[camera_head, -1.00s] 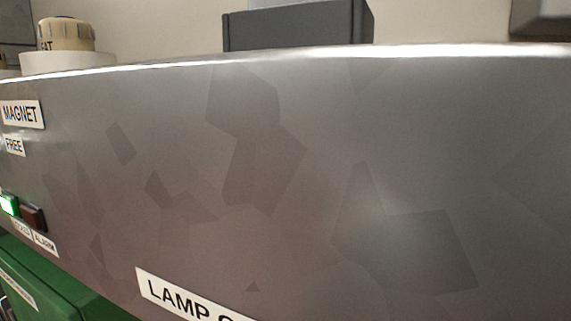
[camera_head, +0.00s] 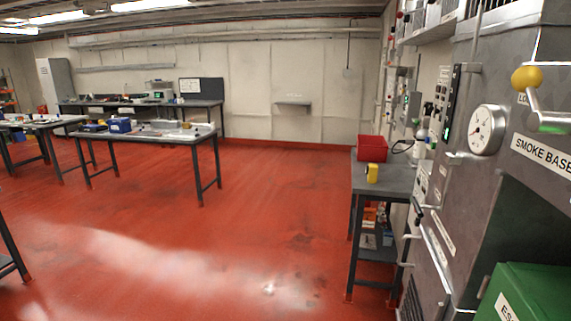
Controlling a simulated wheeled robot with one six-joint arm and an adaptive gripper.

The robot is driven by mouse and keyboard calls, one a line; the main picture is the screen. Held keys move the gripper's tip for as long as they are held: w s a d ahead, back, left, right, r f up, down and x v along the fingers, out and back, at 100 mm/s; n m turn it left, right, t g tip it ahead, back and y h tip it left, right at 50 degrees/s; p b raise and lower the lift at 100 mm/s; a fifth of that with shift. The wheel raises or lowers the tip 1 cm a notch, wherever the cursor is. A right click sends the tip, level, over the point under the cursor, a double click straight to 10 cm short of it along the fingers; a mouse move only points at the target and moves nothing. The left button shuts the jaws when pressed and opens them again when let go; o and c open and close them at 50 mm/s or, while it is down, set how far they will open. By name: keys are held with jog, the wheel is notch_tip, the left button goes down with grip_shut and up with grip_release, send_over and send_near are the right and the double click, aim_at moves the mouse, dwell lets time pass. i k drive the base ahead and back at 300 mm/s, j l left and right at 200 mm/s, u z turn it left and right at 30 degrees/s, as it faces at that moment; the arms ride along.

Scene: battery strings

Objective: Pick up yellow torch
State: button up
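A small yellow object (camera_head: 372,173), perhaps the yellow torch, stands near the front edge of a grey side table (camera_head: 392,186) right of centre. It is too small to tell for certain what it is. It is in front of a red box on the same table. My gripper is not in this view, so whether it is open or holds something does not show.
A red box (camera_head: 372,148) sits behind the yellow object. Grey machinery with a gauge (camera_head: 486,130) and a yellow-knobbed lever (camera_head: 527,77) fills the right. A green box (camera_head: 535,295) is at bottom right. Workbenches (camera_head: 190,133) stand at left. The red floor (camera_head: 250,240) between is open.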

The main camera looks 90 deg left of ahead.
aim_at(372, 170)
jog(key=u, duration=2.15)
jog(key=i+j+z, duration=0.1)
jog(key=i+j, duration=0.2)
jog(key=i+j+z, duration=0.1)
jog(key=i+j, duration=0.2)
jog(key=i+j+z, duration=0.1)
jog(key=i+j, duration=0.2)
jog(key=j, duration=0.15)
jog(key=i+j, duration=0.25)
jog(key=j, duration=0.15)
jog(key=i+j+z, duration=0.15)
jog(key=i+j, duration=0.15)
jog(key=i+j+z, duration=0.1)
jog(key=i+j, duration=0.15)
jog(key=j, duration=0.25)
jog(key=i+j+z, duration=0.1)
jog(key=i+j, duration=0.15)
jog(key=j, duration=0.2)
